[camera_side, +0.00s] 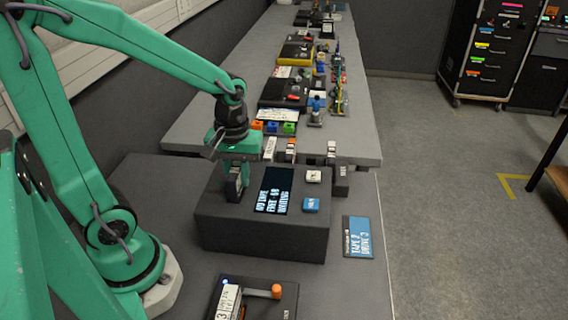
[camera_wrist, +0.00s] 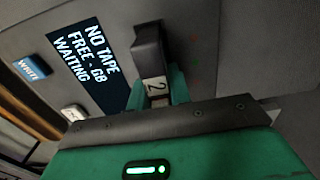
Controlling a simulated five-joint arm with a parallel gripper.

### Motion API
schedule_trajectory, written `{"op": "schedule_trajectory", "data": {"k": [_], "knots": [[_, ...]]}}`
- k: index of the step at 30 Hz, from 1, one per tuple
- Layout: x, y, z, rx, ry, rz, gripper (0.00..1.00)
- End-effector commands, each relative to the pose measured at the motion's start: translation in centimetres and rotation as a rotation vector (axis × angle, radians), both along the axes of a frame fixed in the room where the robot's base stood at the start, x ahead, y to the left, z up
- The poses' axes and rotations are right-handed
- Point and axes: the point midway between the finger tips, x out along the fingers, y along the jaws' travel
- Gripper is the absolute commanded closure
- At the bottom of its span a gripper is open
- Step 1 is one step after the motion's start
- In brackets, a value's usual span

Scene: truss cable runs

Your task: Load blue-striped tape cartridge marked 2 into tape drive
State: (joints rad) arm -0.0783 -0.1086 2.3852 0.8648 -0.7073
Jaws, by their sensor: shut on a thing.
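The tape drive (camera_side: 262,232) is a dark box with a lit screen (camera_side: 274,190) reading NO TAPE, FREE - GB, WAITING. The screen also shows in the wrist view (camera_wrist: 92,62). My gripper (camera_side: 238,166) is over the left part of the drive's top, shut on a dark cartridge (camera_side: 236,184). In the wrist view the cartridge (camera_wrist: 149,48) has a white label with a 2, between my green fingers (camera_wrist: 157,93). I cannot make out a blue stripe on it. Its lower end is at the drive's top; I cannot tell whether it is in a slot.
A white button (camera_side: 313,176) and a blue button (camera_side: 310,204) stand on the drive. A blue card (camera_side: 358,237) lies to its right. In front is a dark unit with an orange-knobbed lever (camera_side: 276,291) and a cartridge marked 3 (camera_side: 228,302). Striped cartridges (camera_side: 291,147) stand behind.

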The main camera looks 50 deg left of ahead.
Motion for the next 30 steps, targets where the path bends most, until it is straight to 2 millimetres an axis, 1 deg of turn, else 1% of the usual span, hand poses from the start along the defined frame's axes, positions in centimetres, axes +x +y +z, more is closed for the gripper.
{"op": "schedule_trajectory", "data": {"k": [7, 8, 9, 11, 12, 17, 20, 30], "knots": [[0.01, 0.00, -0.27, 0.000, 0.000, 0.000, 1.00], [0.01, 0.00, -0.27, 0.000, 0.000, 0.000, 0.78], [0.01, 0.00, -0.27, 0.000, 0.000, 0.000, 0.70], [0.01, 0.00, -0.28, 0.000, 0.000, 0.000, 0.59], [0.01, 0.01, -0.28, 0.000, 0.000, 0.000, 0.55], [0.00, 0.00, -0.28, 0.000, 0.000, 0.000, 0.55], [-0.03, 0.00, -0.31, 0.000, 0.001, 0.000, 0.40], [-0.03, 0.00, -0.31, 0.000, 0.001, 0.000, 0.40]]}}
